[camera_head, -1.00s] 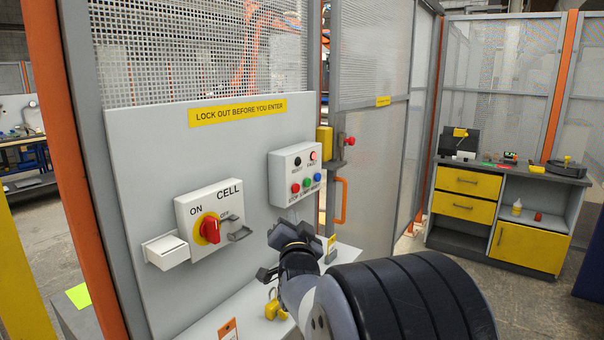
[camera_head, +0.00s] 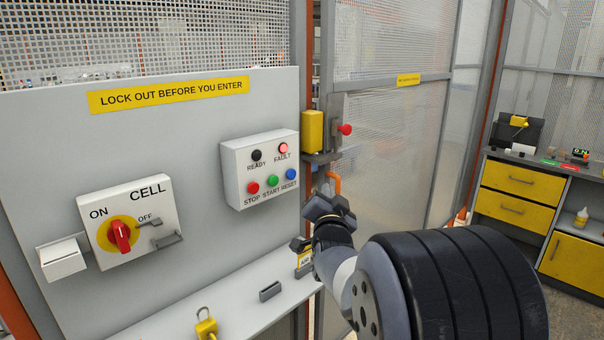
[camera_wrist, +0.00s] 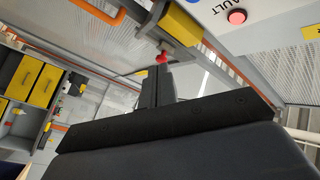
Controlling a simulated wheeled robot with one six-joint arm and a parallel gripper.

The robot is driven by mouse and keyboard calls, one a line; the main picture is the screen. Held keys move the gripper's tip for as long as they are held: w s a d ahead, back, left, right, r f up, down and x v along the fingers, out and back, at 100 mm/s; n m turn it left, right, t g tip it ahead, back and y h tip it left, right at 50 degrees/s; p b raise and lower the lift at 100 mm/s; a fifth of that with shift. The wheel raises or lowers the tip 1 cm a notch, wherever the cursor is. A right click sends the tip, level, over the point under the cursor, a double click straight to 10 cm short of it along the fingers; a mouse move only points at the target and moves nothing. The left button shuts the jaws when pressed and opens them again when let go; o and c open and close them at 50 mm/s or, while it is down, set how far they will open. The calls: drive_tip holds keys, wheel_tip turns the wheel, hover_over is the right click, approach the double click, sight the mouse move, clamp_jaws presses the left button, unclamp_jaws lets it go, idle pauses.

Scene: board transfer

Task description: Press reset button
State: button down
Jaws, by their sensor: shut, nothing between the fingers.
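The reset button (camera_head: 291,174) is blue. It sits at the right end of the lower row on a white control box (camera_head: 260,190), with the green start button (camera_head: 272,181) and red stop button (camera_head: 253,188) to its left. My gripper (camera_head: 318,212) is shut and empty, below and to the right of the box, apart from the buttons. In the wrist view my dark gripper (camera_wrist: 155,88) points towards the fence door, and a sliver of blue shows at the top edge. The red fault lamp (camera_head: 283,148) looks lit; the ready lamp (camera_head: 256,155) is dark.
A yellow switch box (camera_head: 313,131) and red knob (camera_head: 345,129) are on the door frame right of the control box. A red rotary switch (camera_head: 120,236) is at left. A shelf (camera_head: 232,303) below carries a yellow padlock (camera_head: 206,328). The space before the control box is clear.

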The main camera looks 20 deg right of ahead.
sight(291, 174)
idle(0.3)
drive_tip(key=w+a+p, duration=0.3)
drive_tip(key=w, duration=0.5)
drive_tip(key=shift+w, duration=0.15)
drive_tip(key=shift+w, duration=0.15)
idle(1.9)
drive_tip(key=shift+w+a, duration=0.15)
drive_tip(key=shift+w, duration=0.1)
drive_tip(key=shift+w+a, duration=0.15)
drive_tip(key=shift+w, duration=0.25)
idle(0.7)
drive_tip(key=shift+s, duration=0.1)
drive_tip(key=shift+s+d+b, duration=0.3)
drive_tip(key=shift+s+b, duration=0.4)
drive_tip(key=shift+b, duration=0.15)
